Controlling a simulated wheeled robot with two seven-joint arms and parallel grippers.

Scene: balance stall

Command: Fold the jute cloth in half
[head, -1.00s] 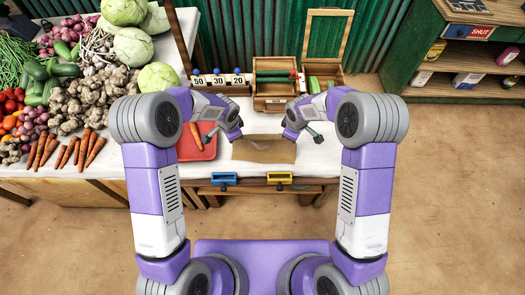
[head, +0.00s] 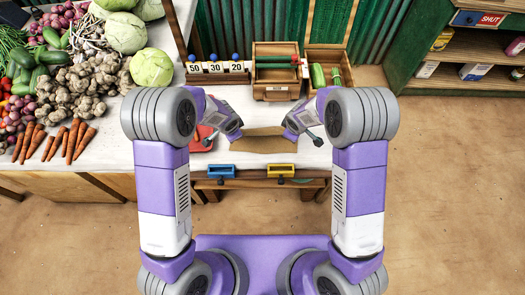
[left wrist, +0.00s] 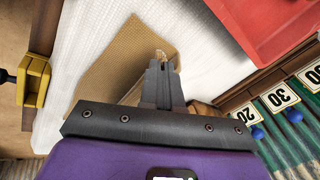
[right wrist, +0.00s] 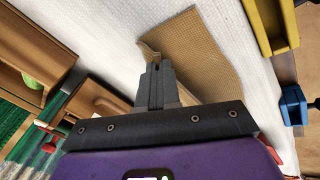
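The tan jute cloth (head: 264,145) lies on the white-covered table, with its far edge raised between my two grippers. My left gripper (left wrist: 162,58) is at the cloth's far left corner, its fingers closed together with the cloth's edge between them. The cloth (left wrist: 125,60) spreads out beyond the fingertips in the left wrist view. My right gripper (right wrist: 154,62) is closed on the far right corner, where the cloth (right wrist: 195,50) shows a bent-up edge. In the head view my wrists largely hide both fingertips.
A red tray (head: 203,143) lies just left of the cloth. Wooden boxes (head: 277,85) and number blocks (head: 216,67) stand behind it. Blue (head: 221,171) and yellow (head: 281,171) drawer handles are at the table's front. Vegetables cover the table's left side.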

